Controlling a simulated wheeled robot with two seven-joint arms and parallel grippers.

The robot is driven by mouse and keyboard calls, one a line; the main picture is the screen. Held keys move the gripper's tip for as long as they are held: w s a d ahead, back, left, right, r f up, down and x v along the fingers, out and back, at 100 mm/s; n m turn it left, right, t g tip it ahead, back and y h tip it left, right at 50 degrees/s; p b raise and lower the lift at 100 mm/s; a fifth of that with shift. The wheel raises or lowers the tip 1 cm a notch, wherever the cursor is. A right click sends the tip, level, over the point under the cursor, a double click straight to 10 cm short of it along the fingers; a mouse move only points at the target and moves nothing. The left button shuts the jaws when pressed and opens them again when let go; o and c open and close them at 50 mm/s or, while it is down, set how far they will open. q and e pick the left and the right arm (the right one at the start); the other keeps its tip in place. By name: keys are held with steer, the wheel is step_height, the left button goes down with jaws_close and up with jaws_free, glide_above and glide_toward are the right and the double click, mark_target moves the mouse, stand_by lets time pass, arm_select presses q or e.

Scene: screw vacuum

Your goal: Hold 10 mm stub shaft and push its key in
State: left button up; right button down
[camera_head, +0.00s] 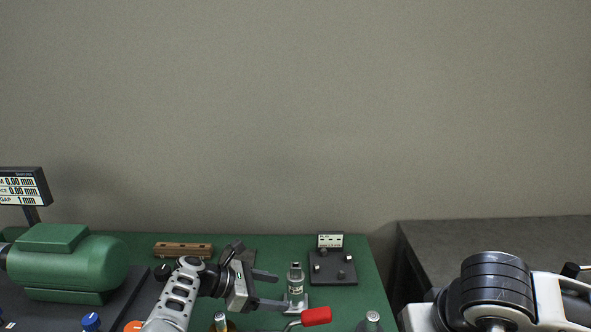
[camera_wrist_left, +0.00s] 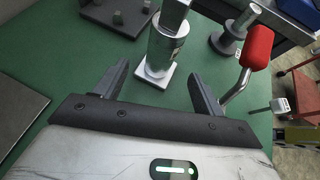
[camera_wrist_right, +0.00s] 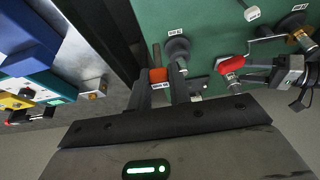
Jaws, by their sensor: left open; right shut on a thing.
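A silver stepped cylinder, likely the stub shaft (camera_head: 296,283), stands upright on a small pale base on the green mat. It also shows in the left wrist view (camera_wrist_left: 163,50) with a squarish piece at its top; I cannot tell the key clearly. My left gripper (camera_wrist_left: 159,72) is open, its fingertips on either side of the view of the shaft's base, with no visible contact. In the head view the left gripper (camera_head: 276,289) is just left of the shaft. My right gripper (camera_wrist_right: 161,80) is shut on an orange-red piece with a tan rod (camera_wrist_right: 158,75), perhaps a mallet.
A red-handled lever (camera_head: 316,316) stands close to the shaft's front right. A dark plate with small pegs (camera_head: 333,268) lies behind it. A green motor (camera_head: 65,265) fills the left, with a wooden block (camera_head: 183,249) behind. A grey table (camera_head: 480,240) is at right.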

mark_target(288, 296)
arm_select(q)
steer(key=b+x, duration=0.1)
steer(key=x, duration=0.1)
steer(key=b+x, duration=0.2)
steer(key=shift+w+d+f+b, duration=0.1)
steer(key=shift+d+f+b, duration=0.1)
steer(key=shift+f+b, duration=0.15)
arm_select(e)
step_height(288, 296, down, 5)
steer(key=shift+r, duration=0.1)
arm_select(q)
steer(key=shift+w+d, duration=0.15)
steer(key=shift+d, duration=0.25)
arm_select(e)
steer(key=shift+f, duration=0.35)
arm_select(q)
steer(key=c, duration=1)
